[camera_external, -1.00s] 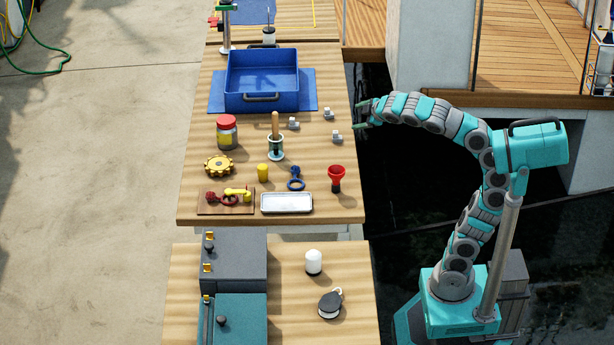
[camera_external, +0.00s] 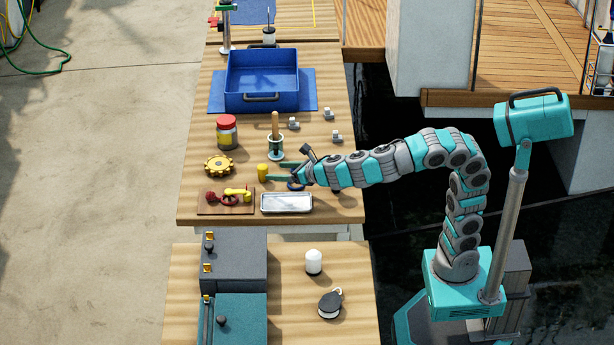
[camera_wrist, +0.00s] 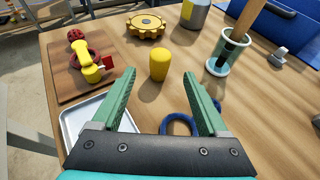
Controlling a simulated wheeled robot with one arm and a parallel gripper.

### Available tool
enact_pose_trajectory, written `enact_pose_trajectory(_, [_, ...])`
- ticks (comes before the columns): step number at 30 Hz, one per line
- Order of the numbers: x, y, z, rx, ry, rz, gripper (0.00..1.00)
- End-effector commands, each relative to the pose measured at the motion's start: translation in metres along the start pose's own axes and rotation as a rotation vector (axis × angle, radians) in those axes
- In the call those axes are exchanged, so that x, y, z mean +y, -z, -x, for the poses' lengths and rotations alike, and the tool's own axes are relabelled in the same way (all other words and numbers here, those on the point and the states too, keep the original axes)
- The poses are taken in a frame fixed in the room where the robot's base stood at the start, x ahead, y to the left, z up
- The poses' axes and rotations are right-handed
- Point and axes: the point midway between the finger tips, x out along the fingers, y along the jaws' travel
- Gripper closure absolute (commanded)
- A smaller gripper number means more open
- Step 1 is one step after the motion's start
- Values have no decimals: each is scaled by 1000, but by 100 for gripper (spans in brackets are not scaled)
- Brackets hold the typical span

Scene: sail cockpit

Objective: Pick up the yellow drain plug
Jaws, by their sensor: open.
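The yellow drain plug (camera_external: 262,173) is a small upright cylinder on the wooden table. It also shows in the wrist view (camera_wrist: 159,64), just beyond my fingertips and roughly midway between them. My gripper (camera_external: 281,171) is open and empty, reaching in from the right with its fingers pointing at the plug. In the wrist view my green fingers (camera_wrist: 159,80) spread to either side, with a gap between them and the plug. The plug appears to stand free, not touching other things.
A blue ring-shaped part (camera_wrist: 178,124) lies under my gripper. A metal tray (camera_external: 287,203) and a board with red and yellow fittings (camera_external: 226,208) lie nearer. A yellow gear (camera_external: 219,166) is left of the plug. A cup with a wooden handle (camera_external: 276,154) stands behind.

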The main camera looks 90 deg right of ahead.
Motion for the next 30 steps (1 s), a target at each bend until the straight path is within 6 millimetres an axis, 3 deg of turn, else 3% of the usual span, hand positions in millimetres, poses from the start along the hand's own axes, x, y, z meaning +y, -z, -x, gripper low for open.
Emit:
enact_pose_trajectory(11, [0, 3, -35, 3, 4, 0, 23])
enact_pose_trajectory(19, [-1, 5, -72, 5, 6, -3, 23])
enact_pose_trajectory(26, [0, 3, -75, 2, 3, -3, 23])
enact_pose_trajectory(30, [0, 3, -75, 2, 3, -3, 36])
